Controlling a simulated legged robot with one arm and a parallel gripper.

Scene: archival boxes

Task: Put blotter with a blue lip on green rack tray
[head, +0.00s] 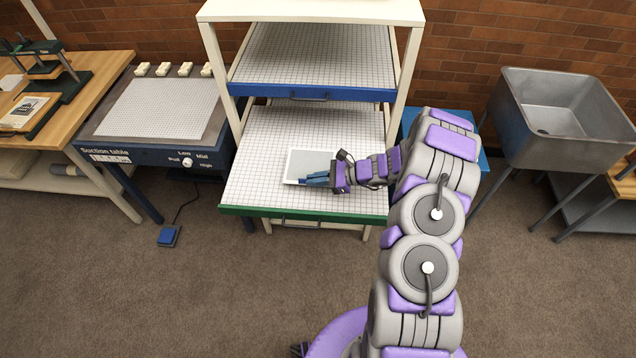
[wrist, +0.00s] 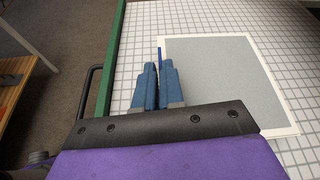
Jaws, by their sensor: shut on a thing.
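The blotter (head: 308,164) is a grey sheet with a white border, lying over the green rack tray (head: 262,148). In the wrist view the blotter (wrist: 220,75) shows its blue lip (wrist: 159,54) at the edge nearest my gripper. My gripper (head: 306,181) is shut on this lip; in the wrist view its blue fingers (wrist: 158,75) are close together around it. The tray has a gridded white surface and a green front edge, which also shows in the wrist view (wrist: 107,70). The blotter looks flat on or just above the grid; I cannot tell which.
A blue-fronted rack tray (head: 310,92) sits above the green one in the white rack (head: 408,70). The suction table (head: 155,110) stands to the left and a metal sink (head: 560,110) to the right. A blue pedal (head: 169,236) lies on the floor.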

